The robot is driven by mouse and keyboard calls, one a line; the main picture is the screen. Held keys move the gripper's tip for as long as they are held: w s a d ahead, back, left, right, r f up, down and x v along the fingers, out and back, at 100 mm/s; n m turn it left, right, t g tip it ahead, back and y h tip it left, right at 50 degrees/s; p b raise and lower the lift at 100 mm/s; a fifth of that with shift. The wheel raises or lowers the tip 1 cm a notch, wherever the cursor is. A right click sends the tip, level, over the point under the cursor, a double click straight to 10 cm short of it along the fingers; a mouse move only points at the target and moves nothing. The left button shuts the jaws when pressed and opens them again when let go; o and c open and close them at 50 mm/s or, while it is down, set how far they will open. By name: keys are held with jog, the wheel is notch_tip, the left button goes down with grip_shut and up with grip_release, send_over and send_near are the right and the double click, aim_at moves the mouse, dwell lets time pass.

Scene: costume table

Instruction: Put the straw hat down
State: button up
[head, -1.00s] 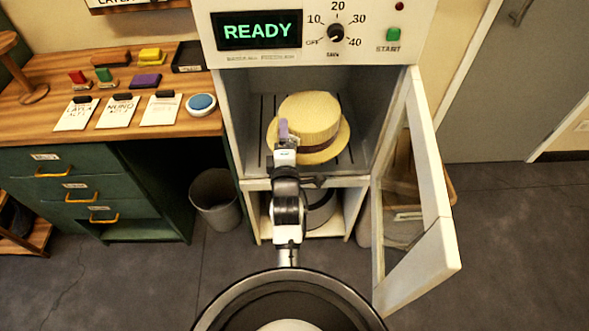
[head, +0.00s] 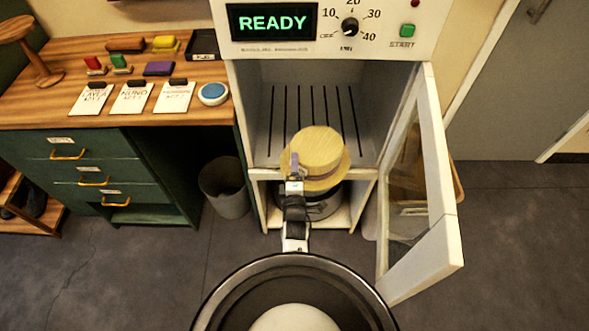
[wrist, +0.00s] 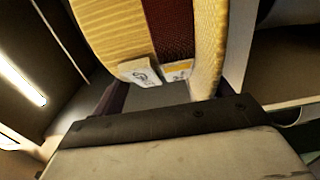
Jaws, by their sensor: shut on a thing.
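The straw hat (head: 319,150) is a yellow boater with a dark red band, held in front of the open white cabinet. My gripper (head: 293,176) is shut on the hat at its near left side. In the wrist view the hat's woven straw (wrist: 115,38) and red band fill the top, with two small labels on it. The gripper's fingertips are mostly hidden there behind the hat. The hat is clear of the slatted shelf (head: 315,115), which is empty.
The cabinet door (head: 430,190) stands open at the right. A wooden desk (head: 60,105) at the left holds clipped cards, coloured blocks and a blue round pad (head: 213,93). A grey bin (head: 224,187) stands beside the cabinet. A dark round thing sits in the lower compartment, partly hidden.

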jog(key=shift+f, duration=0.15)
jog(key=o, duration=1.2)
jog(key=shift+r, duration=0.2)
